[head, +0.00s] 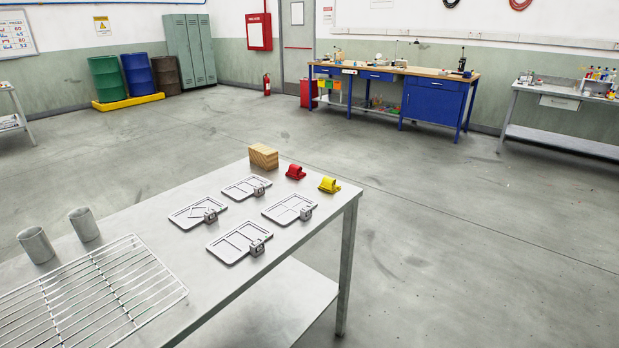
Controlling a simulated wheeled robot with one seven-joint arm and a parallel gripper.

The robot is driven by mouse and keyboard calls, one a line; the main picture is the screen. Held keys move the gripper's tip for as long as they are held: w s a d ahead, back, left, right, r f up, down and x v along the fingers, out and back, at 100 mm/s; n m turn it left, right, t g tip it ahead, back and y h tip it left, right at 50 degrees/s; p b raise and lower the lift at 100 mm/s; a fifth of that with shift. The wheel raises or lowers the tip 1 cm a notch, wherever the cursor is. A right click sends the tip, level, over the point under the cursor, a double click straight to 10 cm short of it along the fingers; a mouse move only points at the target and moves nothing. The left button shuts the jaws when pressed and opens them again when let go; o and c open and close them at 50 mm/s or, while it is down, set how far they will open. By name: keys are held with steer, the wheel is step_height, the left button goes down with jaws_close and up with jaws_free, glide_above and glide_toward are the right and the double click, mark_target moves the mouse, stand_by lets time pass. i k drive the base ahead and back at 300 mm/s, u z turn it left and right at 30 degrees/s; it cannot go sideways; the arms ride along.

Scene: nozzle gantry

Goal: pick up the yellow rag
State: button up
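A small yellow object (329,185) sits on the metal table (300,238) near its far right corner. It looks like the yellow rag, bunched with a raised hump, but it is too small to be sure it is cloth. A similar red object (295,172) sits just to its left and slightly behind it, apart from it. My gripper is not in view.
A wooden block (263,156) stands at the table's far edge. Several grey divided trays (240,241) with small metal blocks lie nearby. Two grey cups (36,245) and a wire rack (90,295) are at left. Open floor (470,240) lies right of the table.

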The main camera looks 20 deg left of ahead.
mark_target(328, 184)
steer(key=u, duration=0.3)
steer(key=i, duration=1.5)
steer(key=u, duration=0.25)
